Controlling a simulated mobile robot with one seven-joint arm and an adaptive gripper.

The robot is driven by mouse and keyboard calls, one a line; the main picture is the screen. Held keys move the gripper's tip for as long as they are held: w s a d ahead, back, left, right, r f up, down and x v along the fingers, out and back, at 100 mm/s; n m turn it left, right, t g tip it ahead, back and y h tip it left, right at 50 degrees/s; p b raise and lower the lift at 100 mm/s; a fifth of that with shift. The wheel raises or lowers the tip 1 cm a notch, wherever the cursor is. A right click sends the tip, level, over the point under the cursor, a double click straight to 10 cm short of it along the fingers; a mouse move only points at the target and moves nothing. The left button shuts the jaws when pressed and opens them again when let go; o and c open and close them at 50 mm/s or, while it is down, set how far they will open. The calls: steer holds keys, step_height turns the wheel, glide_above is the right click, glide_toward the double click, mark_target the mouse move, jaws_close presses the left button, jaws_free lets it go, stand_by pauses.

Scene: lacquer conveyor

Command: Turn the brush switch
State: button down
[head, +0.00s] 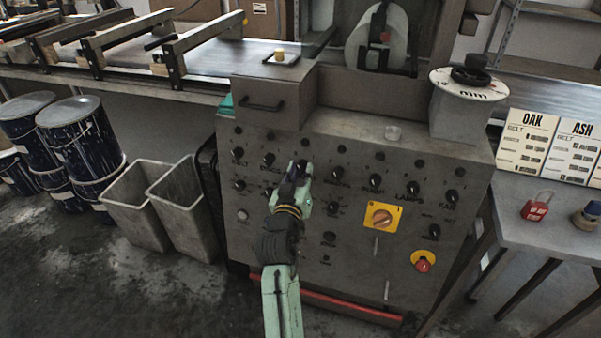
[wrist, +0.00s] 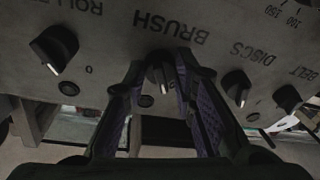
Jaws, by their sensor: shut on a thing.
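The brush switch is a black knob (wrist: 165,74) with a pale pointer line, set on the grey control panel (head: 300,285). In the wrist view the word BRUSH is printed upside down beside it. My gripper (head: 302,173) is at the panel's upper row of knobs, with its fingers on both sides of the brush knob, shut on it. In the head view the gripper mostly hides this knob. The pointer line looks nearly upright in the wrist view, tilted slightly.
The discs knob (wrist: 236,86) and roller knob (wrist: 54,48) flank the brush knob. A yellow-plated rotary switch (head: 382,217) and a red stop button (head: 423,261) sit lower right. Grey bins (head: 185,205) stand left of the panel.

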steer(key=shift+f+m+b, duration=0.15)
steer(key=shift+m+b, duration=0.15)
steer(key=shift+b, duration=0.3)
steer(key=m+b, duration=0.2)
steer(key=b, duration=0.1)
steer(key=shift+a+f+h, duration=0.1)
steer(key=shift+f+h, duration=0.1)
steer(key=shift+h, duration=0.1)
steer(key=m+h+b, duration=0.1)
steer(key=m+b, duration=0.2)
steer(key=b, duration=0.2)
steer(key=m+b, duration=0.2)
steer(key=m+h+b, duration=0.1)
steer(key=m+b, duration=0.2)
steer(key=shift+a+h, duration=0.15)
steer(key=shift+h, duration=0.15)
steer(key=m+b, duration=0.3)
steer(key=shift+w+r+m+g+h, duration=0.1)
steer(key=shift+r+m+g+h, duration=0.2)
steer(key=shift+g, duration=0.1)
steer(key=c, duration=1.3)
jaws_free()
